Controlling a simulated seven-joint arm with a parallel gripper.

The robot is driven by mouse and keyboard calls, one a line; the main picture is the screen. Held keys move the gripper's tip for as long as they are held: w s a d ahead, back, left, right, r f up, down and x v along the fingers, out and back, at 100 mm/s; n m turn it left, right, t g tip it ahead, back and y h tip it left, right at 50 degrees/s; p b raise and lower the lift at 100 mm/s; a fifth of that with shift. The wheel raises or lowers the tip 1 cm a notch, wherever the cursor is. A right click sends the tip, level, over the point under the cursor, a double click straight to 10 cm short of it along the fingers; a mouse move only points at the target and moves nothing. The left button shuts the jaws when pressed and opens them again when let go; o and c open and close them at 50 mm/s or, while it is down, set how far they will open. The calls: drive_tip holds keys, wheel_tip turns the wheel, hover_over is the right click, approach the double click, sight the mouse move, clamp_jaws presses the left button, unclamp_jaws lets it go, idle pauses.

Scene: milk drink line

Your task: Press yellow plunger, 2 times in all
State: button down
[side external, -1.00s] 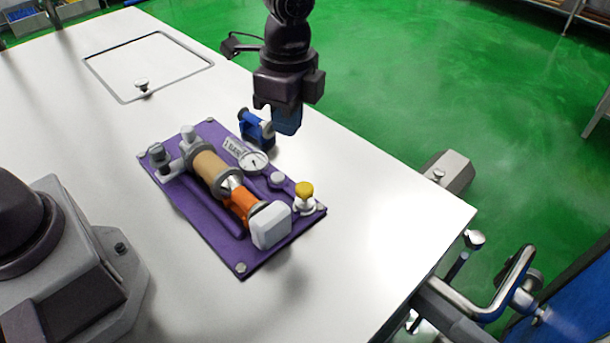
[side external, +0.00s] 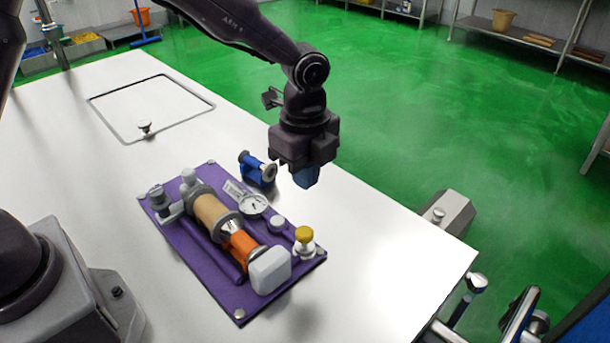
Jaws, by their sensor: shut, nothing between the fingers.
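The yellow plunger (side external: 303,234) is a round yellow knob on a pale stem and base. It stands upright near the right corner of the purple board (side external: 211,282), and its cap shows clear of the base. My gripper (side external: 307,178) has blue fingertips that are shut and empty. It hangs above the table, above the plunger in the picture and apart from it. Nothing touches the plunger.
The board also carries a tan and orange cylinder (side external: 211,214) with a white block (side external: 270,270), a round dial gauge (side external: 253,205) and grey knobs. A blue device (side external: 258,170) stands behind the board. The table (side external: 390,250) is clear to the right.

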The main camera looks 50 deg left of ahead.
sight(304, 232)
wheel_tip(304, 232, down, 11)
drive_tip(key=shift+f, duration=0.1)
idle(0.4)
drive_tip(key=shift+f, duration=1.25)
wheel_tip(304, 232, up, 14)
drive_tip(key=shift+r, duration=0.25)
